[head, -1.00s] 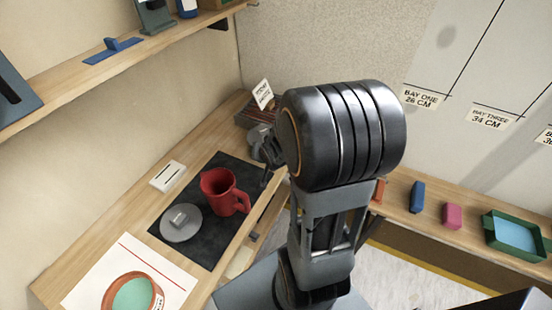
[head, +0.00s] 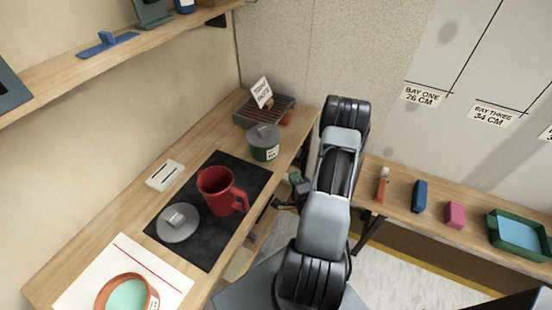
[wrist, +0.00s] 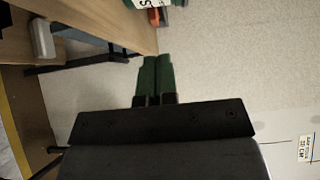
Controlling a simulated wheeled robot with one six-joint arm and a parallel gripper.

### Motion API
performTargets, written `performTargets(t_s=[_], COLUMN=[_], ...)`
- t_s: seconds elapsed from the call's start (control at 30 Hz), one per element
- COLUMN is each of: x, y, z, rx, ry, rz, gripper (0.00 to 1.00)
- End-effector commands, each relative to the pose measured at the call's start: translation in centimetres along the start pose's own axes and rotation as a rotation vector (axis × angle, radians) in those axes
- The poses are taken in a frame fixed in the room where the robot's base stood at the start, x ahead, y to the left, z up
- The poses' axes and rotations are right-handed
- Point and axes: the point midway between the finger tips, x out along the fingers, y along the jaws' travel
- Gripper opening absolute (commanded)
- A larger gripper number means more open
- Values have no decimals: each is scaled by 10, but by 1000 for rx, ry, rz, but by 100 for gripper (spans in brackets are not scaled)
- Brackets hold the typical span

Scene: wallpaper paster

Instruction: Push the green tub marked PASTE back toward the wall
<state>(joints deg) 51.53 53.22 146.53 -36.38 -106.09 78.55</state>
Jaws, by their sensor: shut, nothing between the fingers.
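The dark green tub (head: 265,150) with a grey knobbed lid and a white label stands upright on the left bench, near its back corner. It is in front of a dark rack and a tilted card. Its label is too small to read surely in the head view. In the wrist view, a green piece with a white label (wrist: 125,3) is cut off at the top edge. My gripper (head: 298,182) is off the bench's right edge, apart from the tub. In the wrist view its green fingers (wrist: 156,60) are together and hold nothing.
A red mug (head: 216,192) and a grey lid (head: 178,222) sit on a dark mat (head: 207,254). The rack (head: 272,112) stands behind the tub. An orange pot (head: 105,291) is at lower left. The right shelf (head: 390,214) holds small blocks and a green tray (head: 491,222).

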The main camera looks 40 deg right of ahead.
Motion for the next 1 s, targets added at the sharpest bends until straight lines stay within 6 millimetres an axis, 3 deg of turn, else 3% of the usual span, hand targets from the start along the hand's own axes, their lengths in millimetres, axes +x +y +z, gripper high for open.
performTargets(t_s=[0.23, 0.67, 0.8, 1.0], x=[44, 65, 91, 108], y=[4, 6, -1, -1], z=[2, 1, 2, 20], rx=[-5, -4, -1, -1], ry=[-5, 0, -3, -3], rz=[-9, -7, -1, -1], gripper=[0, 0, 0, 0])
